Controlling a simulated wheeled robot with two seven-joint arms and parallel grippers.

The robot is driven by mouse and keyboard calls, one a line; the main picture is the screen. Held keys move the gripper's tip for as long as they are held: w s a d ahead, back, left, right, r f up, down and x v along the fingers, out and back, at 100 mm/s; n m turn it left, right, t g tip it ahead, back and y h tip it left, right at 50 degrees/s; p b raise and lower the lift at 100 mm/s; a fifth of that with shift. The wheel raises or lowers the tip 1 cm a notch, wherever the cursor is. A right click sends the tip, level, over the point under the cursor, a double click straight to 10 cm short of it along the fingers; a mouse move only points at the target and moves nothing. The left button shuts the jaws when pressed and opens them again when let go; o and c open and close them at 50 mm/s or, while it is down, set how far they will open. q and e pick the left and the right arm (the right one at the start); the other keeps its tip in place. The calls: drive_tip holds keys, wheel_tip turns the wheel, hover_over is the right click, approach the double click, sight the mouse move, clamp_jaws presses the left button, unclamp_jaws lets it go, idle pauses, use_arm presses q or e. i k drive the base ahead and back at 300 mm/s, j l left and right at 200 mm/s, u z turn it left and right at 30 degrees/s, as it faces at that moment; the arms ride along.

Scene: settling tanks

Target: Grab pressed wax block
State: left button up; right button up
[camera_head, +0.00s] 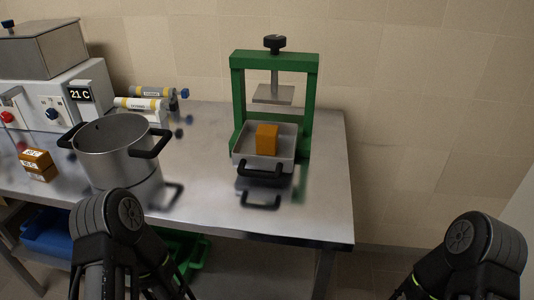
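An orange-yellow wax block (266,139) stands upright in a grey metal tray (244,163) with a black front handle. The tray sits at the foot of a green press (238,95). The press's grey plate (273,94) hangs above the block with a clear gap between them. Black links of both my arms show at the bottom left and bottom right, well short of the block. Neither gripper's fingers can be seen.
A steel pot (112,160) with black handles stands left on the steel table (215,190). Labelled brown blocks (37,164) lie beside it. A control unit (70,95) reading 21 C and labelled tubes (140,104) are behind. The table is bare between pot and tray.

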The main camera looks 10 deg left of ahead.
sight(266, 136)
drive_tip(key=k+j+z, duration=0.25)
drive_tip(key=j+z, duration=0.2)
drive_tip(key=j, duration=0.2)
drive_tip(key=k+j+z, duration=0.9)
drive_tip(key=i+j, duration=0.1)
drive_tip(key=j, duration=0.05)
